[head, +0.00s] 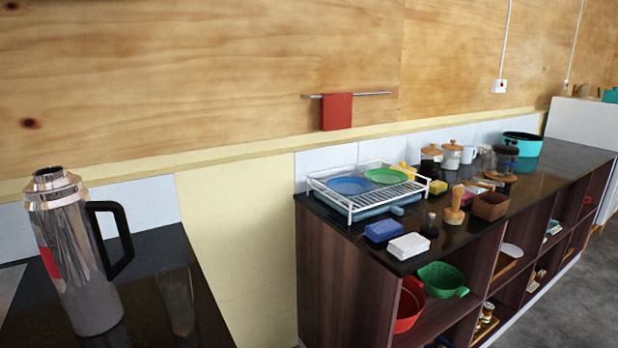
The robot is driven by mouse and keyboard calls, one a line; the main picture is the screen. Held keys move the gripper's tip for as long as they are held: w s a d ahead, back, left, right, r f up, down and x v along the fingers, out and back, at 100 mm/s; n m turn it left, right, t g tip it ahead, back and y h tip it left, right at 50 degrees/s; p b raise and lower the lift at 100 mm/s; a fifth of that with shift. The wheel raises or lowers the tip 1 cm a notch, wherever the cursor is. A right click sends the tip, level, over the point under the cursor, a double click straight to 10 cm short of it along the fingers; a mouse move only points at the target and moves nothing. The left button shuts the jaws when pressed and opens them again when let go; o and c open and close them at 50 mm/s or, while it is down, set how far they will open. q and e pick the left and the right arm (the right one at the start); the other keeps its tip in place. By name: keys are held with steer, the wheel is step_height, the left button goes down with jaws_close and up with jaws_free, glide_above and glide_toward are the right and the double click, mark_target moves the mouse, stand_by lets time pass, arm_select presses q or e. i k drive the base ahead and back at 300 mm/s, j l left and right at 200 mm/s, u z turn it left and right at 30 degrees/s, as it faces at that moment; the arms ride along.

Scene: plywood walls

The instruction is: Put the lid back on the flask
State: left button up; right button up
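A tall silver flask (80,262) with a black handle and a red patch stands upright on the dark counter at the left of the head view. Its top shows a bare metal neck with no lid on it. I cannot make out a loose flask lid anywhere in this view. Neither of my grippers shows.
The dark counter (160,252) under the flask has a clear drinking glass (177,300) right of the flask. A gap separates it from a longer counter with shelves (345,270), crowded with a white dish rack (345,200), sponges, jars and a brown box (490,206). A red cloth (337,111) hangs on a wall rail.

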mark_target(60, 210)
steer(key=u, duration=1.25)
